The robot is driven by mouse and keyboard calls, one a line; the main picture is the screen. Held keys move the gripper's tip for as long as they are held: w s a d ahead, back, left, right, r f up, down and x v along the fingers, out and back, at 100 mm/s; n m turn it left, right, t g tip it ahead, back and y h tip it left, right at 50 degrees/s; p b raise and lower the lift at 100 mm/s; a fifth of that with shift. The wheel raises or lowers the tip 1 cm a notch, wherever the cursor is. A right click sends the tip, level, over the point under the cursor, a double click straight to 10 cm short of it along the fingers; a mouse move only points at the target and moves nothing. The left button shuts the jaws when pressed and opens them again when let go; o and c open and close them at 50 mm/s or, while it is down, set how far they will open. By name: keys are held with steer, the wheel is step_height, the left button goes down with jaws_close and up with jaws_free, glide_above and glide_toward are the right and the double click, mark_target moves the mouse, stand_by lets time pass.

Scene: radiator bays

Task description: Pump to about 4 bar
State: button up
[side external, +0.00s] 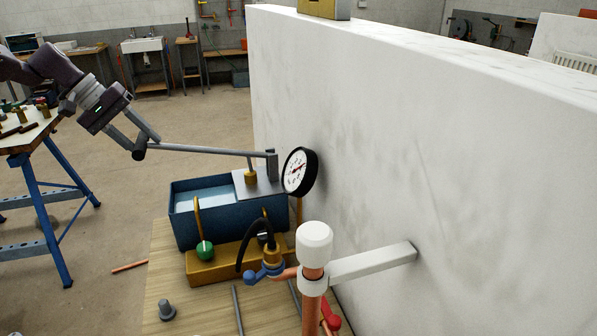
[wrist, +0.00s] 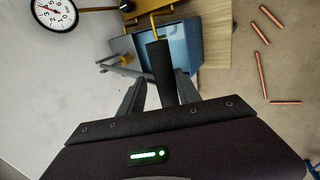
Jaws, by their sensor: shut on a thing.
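The blue test pump (side external: 215,228) stands on a wooden board, with water visible in its open tank. Its lever (side external: 205,150) runs nearly level from the pump's post to a dark grip. My gripper (side external: 138,147) is shut on that grip at the lever's left end. In the wrist view, the dark pump handle grip (wrist: 162,72) sits between the two fingers of my gripper (wrist: 158,92). The round white gauge (side external: 298,172) with a black rim stands by the wall; it also shows in the wrist view (wrist: 52,14). Its needle reading is too small to tell surely.
A white wall (side external: 380,130) stands close right of the pump. A copper pipe with a white cap (side external: 314,242) and a green knob (side external: 204,249) are in front. A blue-legged workbench (side external: 45,190) stands left. Several copper pieces (wrist: 272,16) lie on the floor.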

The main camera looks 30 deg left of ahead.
steer(key=shift+s+f+h, duration=0.15)
steer(key=shift+f+h, duration=0.15)
steer(key=shift+f, duration=0.65)
steer(key=shift+o, duration=0.2)
steer(key=shift+g+y, duration=0.4)
steer(key=shift+y, duration=0.2)
steer(key=shift+w+d+r, duration=0.2)
steer(key=shift+r, duration=0.55)
steer(key=shift+w+d+r, duration=0.15)
steer(key=shift+w+r, duration=0.05)
steer(key=shift+r, duration=0.55)
steer(key=shift+w+d+r, duration=0.2)
steer(key=shift+r, duration=0.65)
steer(key=shift+c, duration=0.2)
